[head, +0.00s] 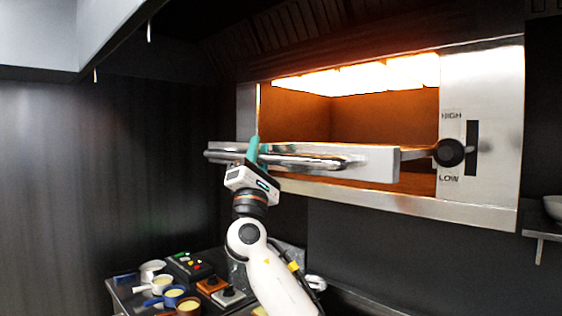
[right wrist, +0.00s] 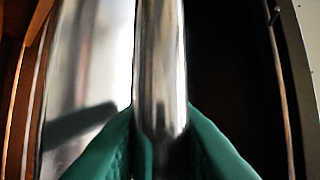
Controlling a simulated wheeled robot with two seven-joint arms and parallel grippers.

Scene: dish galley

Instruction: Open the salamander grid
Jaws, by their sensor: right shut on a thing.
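The salamander (head: 485,100) is a steel-framed grill on the wall, its heating elements (head: 360,75) glowing orange-white at the top. Its grid (head: 375,163) shows as a pale front panel with a shiny horizontal bar handle (head: 310,161) across the opening. My right gripper (head: 255,150), with green fingers, is at the left part of the handle. In the right wrist view the green fingers close around the shiny bar (right wrist: 160,70), one on each side. The grid's inner part is hidden behind its front. My left gripper is not in view.
A black knob (head: 449,152) sits at the salamander's right, by a slot between HIGH and LOW marks. Below left, a counter holds several small pots (head: 173,297) and a control box with coloured buttons (head: 189,266). A bowl (head: 553,208) stands on a shelf at the right edge.

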